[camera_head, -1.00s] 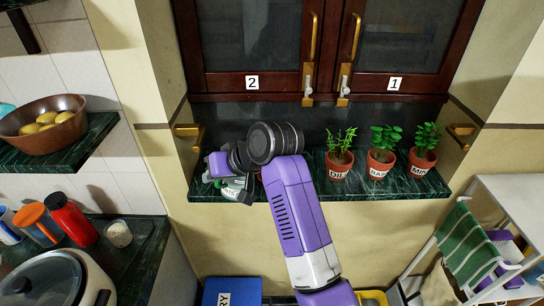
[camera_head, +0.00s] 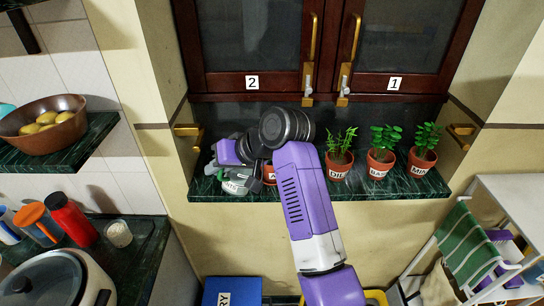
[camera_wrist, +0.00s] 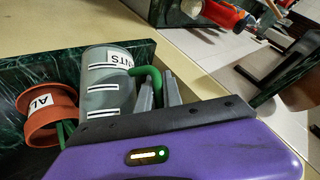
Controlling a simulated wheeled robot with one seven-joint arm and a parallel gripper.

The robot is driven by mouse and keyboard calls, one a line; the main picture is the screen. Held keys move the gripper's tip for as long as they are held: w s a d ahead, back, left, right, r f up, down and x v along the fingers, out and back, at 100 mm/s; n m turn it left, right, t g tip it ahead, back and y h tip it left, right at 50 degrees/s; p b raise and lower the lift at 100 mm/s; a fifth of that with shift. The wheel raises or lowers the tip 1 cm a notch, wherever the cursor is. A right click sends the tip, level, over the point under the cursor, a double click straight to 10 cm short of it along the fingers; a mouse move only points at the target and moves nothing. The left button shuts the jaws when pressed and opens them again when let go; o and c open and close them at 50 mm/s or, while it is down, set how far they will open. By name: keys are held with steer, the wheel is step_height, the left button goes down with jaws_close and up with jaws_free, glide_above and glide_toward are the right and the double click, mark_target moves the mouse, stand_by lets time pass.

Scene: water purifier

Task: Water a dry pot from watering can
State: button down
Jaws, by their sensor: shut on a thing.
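The watering can (camera_wrist: 103,85) is grey with white marks and a green handle (camera_wrist: 150,78); its label is partly hidden. My gripper (camera_wrist: 160,90) is shut on the green handle in the wrist view. In the head view the can (camera_head: 234,184) is at the left end of the dark green shelf, partly hidden by my gripper (camera_head: 250,178). A terracotta pot (camera_wrist: 42,118), its label partly readable, is beside the can. Pots labelled dill (camera_head: 339,165), BAS (camera_head: 380,162) and MIN (camera_head: 421,162) stand to the right with green plants. I cannot tell which soil is dry.
The shelf (camera_head: 437,187) sits in a niche below cabinet doors numbered 2 and 1 (camera_head: 395,83). Gold brackets (camera_head: 187,131) are on both side walls. A counter (camera_head: 145,245) with bottles and a cooker is at left; a white rack (camera_head: 500,195) stands at right.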

steer(key=shift+w+d+r+m+g+y, duration=0.15)
steer(key=shift+w+d+r+g+y, duration=0.15)
steer(key=shift+r, duration=0.35)
steer(key=shift+w+d+r+m+g+y, duration=0.1)
steer(key=shift+w+d+r+m+y, duration=0.2)
steer(key=shift+r, duration=0.35)
stand_by(1.7)
steer(key=f, duration=0.1)
steer(key=s+a+f+n+t+h, duration=0.1)
steer(key=f, duration=0.1)
steer(key=s+a+f+n+h, duration=0.1)
steer(key=f, duration=0.1)
steer(key=shift+s+a+f+t, duration=0.2)
steer(key=shift+a+t, duration=0.05)
steer(key=shift+t, duration=0.15)
steer(key=shift+s+a+f+n+t+h+b, duration=0.1)
steer(key=shift+s+a+f+n+t+h, duration=0.2)
steer(key=shift+f+h, duration=0.2)
steer(key=shift+s+a+f+n+t+h+b, duration=0.1)
steer(key=shift+s+a+f+n+t+h, duration=0.15)
steer(key=shift+f+t+h, duration=0.3)
steer(key=shift+s+a+f+n+t+h+b, duration=0.1)
steer(key=shift+s+a+f+n+t+h, duration=0.2)
steer(key=shift+f, duration=0.3)
steer(key=shift+w+r, duration=0.1)
step_height(320, 180, up, 6)
steer(key=p, duration=0.6)
